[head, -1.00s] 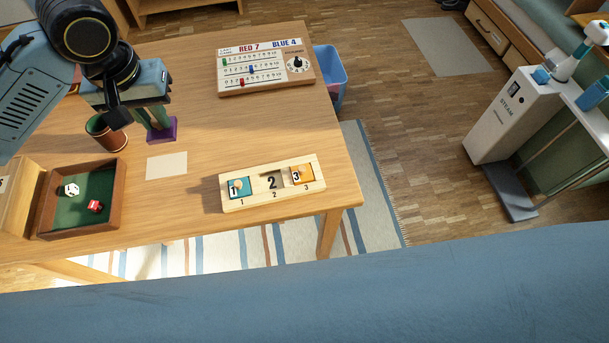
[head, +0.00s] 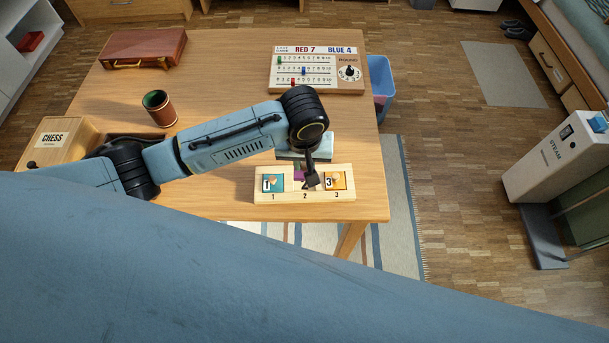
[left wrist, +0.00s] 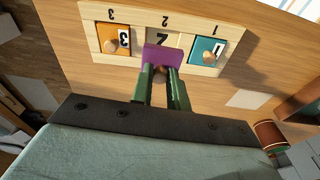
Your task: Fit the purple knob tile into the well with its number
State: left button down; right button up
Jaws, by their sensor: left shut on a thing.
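The purple knob tile (left wrist: 160,56) is held by its knob between the green fingers of my left gripper (left wrist: 160,75), which is shut on it. In the head view, a sliver of the purple tile (head: 299,174) shows beside my left gripper (head: 307,178), over the middle of the wooden board (head: 262,198). The board's middle well, marked 2 (left wrist: 163,40), is partly hidden by the tile. I cannot tell whether the tile touches the board. A teal tile 1 (head: 273,183) and an orange tile 3 (head: 335,181) sit in the outer wells. My right gripper is not in view.
A score board (head: 320,70) stands at the back right of the table (head: 225,70). The back middle is clear.

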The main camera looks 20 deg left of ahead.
pick_arm(q)
notch_tip(320, 180, down, 6)
jog(key=shift+r+b, duration=0.15)
jog(key=shift+b, duration=0.4)
jog(key=c, duration=1.4)
grip_release()
jog(key=shift+r, duration=0.1)
jog(key=shift+o, duration=0.2)
jog(key=r+p, duration=0.1)
jog(key=r, duration=0.3)
jog(key=s+r+p, duration=0.1)
jog(key=r, duration=0.3)
jog(key=r+p, duration=0.1)
jog(key=r, duration=0.3)
jog(key=shift+s+d, duration=0.15)
jog(key=shift+s, duration=0.1)
